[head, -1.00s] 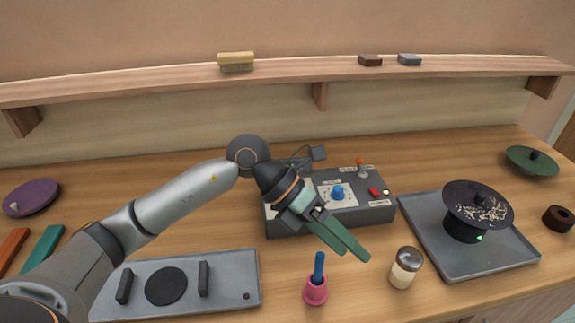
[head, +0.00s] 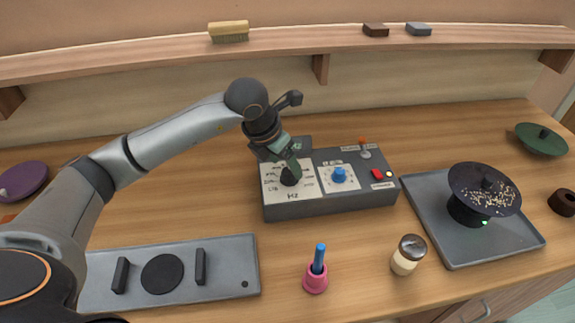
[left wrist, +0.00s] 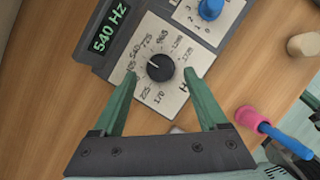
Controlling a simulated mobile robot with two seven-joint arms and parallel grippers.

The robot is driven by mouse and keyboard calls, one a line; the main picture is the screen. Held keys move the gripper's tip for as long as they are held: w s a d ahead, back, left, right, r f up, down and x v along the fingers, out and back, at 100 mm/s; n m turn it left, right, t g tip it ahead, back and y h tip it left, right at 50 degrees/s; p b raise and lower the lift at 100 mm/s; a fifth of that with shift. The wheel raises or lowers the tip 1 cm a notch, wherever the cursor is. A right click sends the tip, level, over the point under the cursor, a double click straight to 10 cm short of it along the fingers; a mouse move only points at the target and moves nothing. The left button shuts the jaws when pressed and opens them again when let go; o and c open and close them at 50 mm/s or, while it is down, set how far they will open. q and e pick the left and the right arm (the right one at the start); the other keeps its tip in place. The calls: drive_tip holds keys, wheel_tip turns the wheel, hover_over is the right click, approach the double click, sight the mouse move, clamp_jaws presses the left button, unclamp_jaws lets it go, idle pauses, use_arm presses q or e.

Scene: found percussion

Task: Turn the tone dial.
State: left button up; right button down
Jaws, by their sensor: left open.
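The tone dial is a round black knob (head: 289,177) on the left part of the grey control box (head: 330,204), on a white plate marked Hz. In the left wrist view the black dial (left wrist: 160,67) shows a white pointer line towards the upper left, inside a ring of numbers. The box's display (left wrist: 109,30) reads 540 Hz. My left gripper (head: 291,166) points down over the dial. In the left wrist view its green fingers (left wrist: 160,76) are open, one on each side of the dial, with a gap to it. My right gripper is out of view.
A blue knob (head: 339,175), a red button (head: 377,174) and an orange-tipped lever (head: 363,146) are on the same box. A grey tray (head: 455,251) with a black disc is at right.

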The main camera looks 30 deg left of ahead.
sight(289, 171)
use_arm(q)
drive_tip(key=shift+x, duration=1.5)
drive_tip(key=shift+c, duration=0.2)
clamp_jaws()
